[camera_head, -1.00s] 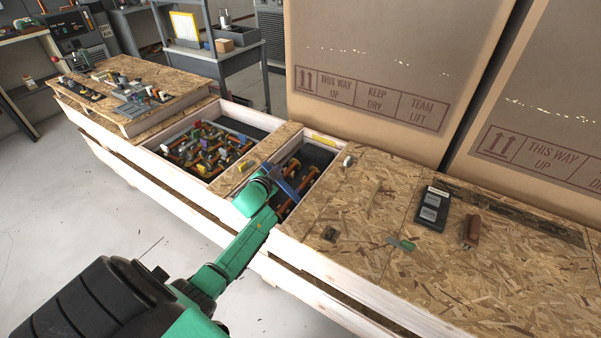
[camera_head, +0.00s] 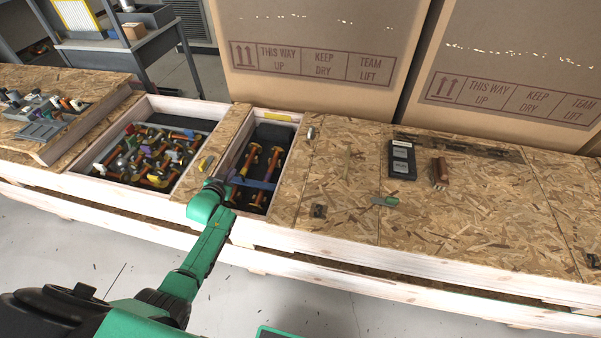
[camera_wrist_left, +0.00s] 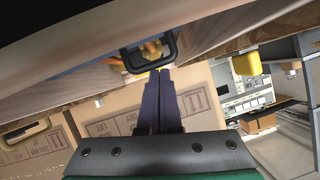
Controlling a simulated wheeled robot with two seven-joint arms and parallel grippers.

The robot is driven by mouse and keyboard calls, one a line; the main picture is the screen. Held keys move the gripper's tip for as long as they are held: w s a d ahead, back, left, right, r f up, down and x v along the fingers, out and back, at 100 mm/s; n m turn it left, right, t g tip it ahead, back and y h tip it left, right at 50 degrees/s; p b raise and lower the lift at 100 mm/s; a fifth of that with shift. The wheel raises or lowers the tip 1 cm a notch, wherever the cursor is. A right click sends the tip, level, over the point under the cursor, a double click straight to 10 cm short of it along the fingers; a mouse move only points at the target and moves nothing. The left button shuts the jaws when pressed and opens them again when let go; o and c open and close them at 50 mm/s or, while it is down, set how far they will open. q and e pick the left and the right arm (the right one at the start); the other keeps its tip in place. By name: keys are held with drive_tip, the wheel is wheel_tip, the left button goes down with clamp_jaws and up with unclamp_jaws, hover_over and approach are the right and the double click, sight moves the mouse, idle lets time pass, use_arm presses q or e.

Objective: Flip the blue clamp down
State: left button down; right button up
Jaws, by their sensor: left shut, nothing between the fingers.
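The blue clamp (camera_head: 262,184) shows as a blue bar across the narrow compartment of the long crate, over orange-handled hammers. My left gripper (camera_head: 233,194) is at the near left side of that compartment, close to the bar's left end; whether it touches the bar I cannot tell. In the left wrist view my left gripper (camera_wrist_left: 159,72) has its two dark fingers together with nothing between them. Their tips are just by a black square loop (camera_wrist_left: 148,53). A bluish strip (camera_wrist_left: 72,72) runs behind the loop. My right gripper is out of view.
The wide compartment to the left holds many hammers (camera_head: 150,155). A yellow piece (camera_head: 206,164) sits on the divider. The crate top (camera_head: 340,190) to the right carries a black device (camera_head: 401,159), a brown-handled tool (camera_head: 440,171) and a small green-grey piece (camera_head: 385,201). Tall cardboard boxes (camera_head: 310,50) stand behind.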

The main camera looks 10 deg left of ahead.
use_arm(q)
drive_tip(key=shift+s+f, duration=0.15)
drive_tip(key=shift+f, duration=0.05)
idle(0.5)
drive_tip(key=shift+r, duration=0.2)
wheel_tip(320, 180, up, 5)
drive_tip(key=w+p, duration=0.1)
drive_tip(key=p, duration=0.4)
drive_tip(key=a+p+v, duration=0.1)
drive_tip(key=v, duration=0.8)
drive_tip(key=shift+s+f, duration=0.3)
drive_tip(key=shift+s, duration=0.2)
drive_tip(key=shift+d, duration=0.2)
